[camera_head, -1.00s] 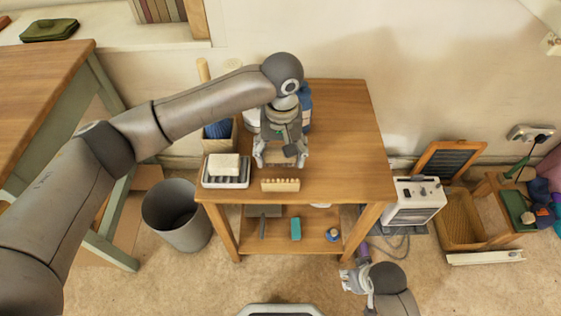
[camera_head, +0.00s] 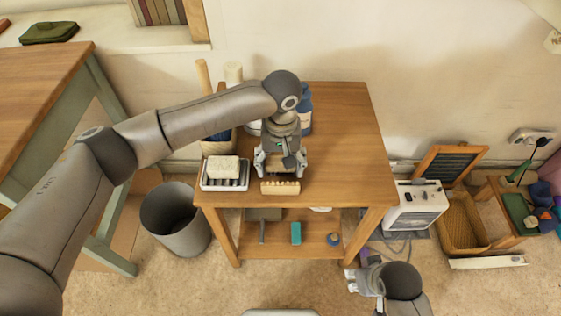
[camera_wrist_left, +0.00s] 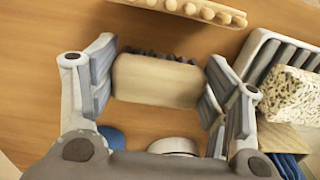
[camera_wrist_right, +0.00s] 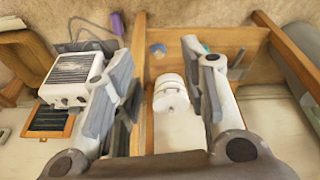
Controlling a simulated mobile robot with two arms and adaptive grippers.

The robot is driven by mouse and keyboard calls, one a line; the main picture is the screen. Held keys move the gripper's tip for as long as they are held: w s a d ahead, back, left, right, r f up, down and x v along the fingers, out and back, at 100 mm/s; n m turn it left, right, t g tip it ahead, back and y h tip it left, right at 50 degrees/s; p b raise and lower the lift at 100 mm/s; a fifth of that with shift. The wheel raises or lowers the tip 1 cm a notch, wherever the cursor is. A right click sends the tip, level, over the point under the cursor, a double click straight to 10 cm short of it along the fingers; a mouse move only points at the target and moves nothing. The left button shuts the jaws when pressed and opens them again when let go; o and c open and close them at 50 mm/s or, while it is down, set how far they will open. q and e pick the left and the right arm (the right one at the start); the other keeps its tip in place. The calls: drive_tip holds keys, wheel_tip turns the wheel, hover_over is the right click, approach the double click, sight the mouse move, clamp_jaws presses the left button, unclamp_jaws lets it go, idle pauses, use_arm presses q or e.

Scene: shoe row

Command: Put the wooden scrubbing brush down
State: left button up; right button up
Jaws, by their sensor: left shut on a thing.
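The wooden scrubbing brush (camera_wrist_left: 157,80), a pale wooden block with dark bristles along one side, is between the fingers of my left gripper (camera_wrist_left: 158,84) in the left wrist view. The finger pads close on its two ends. In the head view my left gripper (camera_head: 281,168) is over the front part of the wooden table (camera_head: 345,140), and it mostly hides the brush. I cannot tell whether the brush touches the tabletop. My right gripper (camera_head: 364,281) is low, in front of the table's right side. Its fingers are apart and empty in the right wrist view (camera_wrist_right: 160,90).
A pale wooden piece with round knobs (camera_head: 280,188) lies at the table's front edge, close to my left gripper. A soap bar (camera_head: 223,167) sits in a white slatted dish (camera_head: 207,186) to the left. Containers stand behind. The table's right side is clear.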

sight(281, 163)
use_arm(q)
drive_tip(key=o, duration=1.2)
drive_tip(key=shift+c, duration=0.2)
use_arm(e)
drive_tip(key=shift+f, duration=0.2)
use_arm(q)
drive_tip(key=shift+r, duration=0.1)
drive_tip(key=shift+r, duration=0.55)
wheel_tip(281, 163, up, 11)
drive_tip(key=p, duration=0.2)
drive_tip(key=shift+p, duration=0.4)
use_arm(e)
wheel_tip(281, 163, down, 10)
drive_tip(key=s, duration=0.1)
drive_tip(key=shift+s+r+g, duration=0.15)
drive_tip(key=shift+r+g, duration=0.05)
drive_tip(key=shift+g, duration=0.1)
use_arm(q)
drive_tip(key=shift+d, duration=0.1)
